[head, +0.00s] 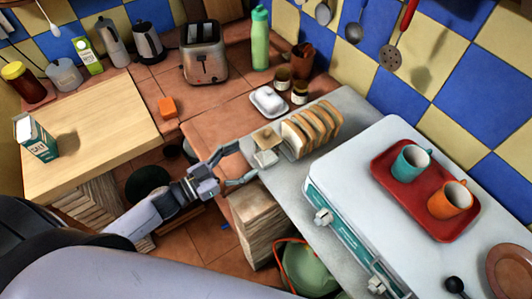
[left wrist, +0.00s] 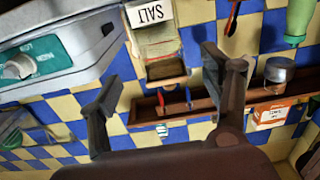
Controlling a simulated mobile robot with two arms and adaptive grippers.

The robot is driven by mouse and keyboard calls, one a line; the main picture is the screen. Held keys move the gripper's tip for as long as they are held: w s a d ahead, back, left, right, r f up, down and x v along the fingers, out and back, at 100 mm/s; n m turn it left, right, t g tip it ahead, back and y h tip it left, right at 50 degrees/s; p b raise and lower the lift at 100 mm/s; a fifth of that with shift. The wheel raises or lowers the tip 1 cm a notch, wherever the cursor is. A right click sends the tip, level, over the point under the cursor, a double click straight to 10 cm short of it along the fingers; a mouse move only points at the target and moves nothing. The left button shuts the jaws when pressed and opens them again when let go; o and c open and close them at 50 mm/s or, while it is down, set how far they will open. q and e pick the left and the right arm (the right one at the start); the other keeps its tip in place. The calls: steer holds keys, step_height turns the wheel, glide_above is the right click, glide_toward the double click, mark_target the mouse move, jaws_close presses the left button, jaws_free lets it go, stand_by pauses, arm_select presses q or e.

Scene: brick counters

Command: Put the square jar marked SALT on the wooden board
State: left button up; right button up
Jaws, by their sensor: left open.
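The square jar marked SALT (left wrist: 148,16) shows upside down in the left wrist view, with a pale body and a wooden lid. In the head view the jar (head: 265,158) stands on the grey counter beside the bread slices. My left gripper (head: 243,162) is open, its fingertips close to the jar's left side. In the left wrist view the jar lies between and beyond the open fingers (left wrist: 160,72); I cannot tell whether they touch it. The pale wooden board (head: 95,135) is at the left in the head view. My right gripper is not in view.
A teal carton (head: 36,138) stands on the board's left side; much of the board is clear. Bread slices (head: 311,128) stand right of the jar. A white stove (head: 350,180) bears a red tray (head: 390,178) with two cups. A butter dish (head: 268,101) is behind the jar.

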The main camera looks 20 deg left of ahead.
mark_target(258, 149)
arm_select(q)
steer(key=x, duration=0.3)
steer(key=shift+w+d, duration=0.2)
steer(key=shift+d, duration=0.05)
steer(key=x, duration=0.1)
steer(key=b+x, duration=0.1)
steer(key=x, duration=0.2)
steer(key=shift+w+r, duration=0.25)
steer(key=shift+r, duration=0.05)
steer(key=shift+w+d, duration=0.15)
steer(key=shift+w, duration=0.05)
steer(key=shift+c, duration=0.9)
steer(key=c, duration=0.7)
steer(key=shift+r, duration=0.1)
steer(key=c, duration=0.8)
step_height(258, 149, up, 20)
steer(key=shift+f, duration=0.1)
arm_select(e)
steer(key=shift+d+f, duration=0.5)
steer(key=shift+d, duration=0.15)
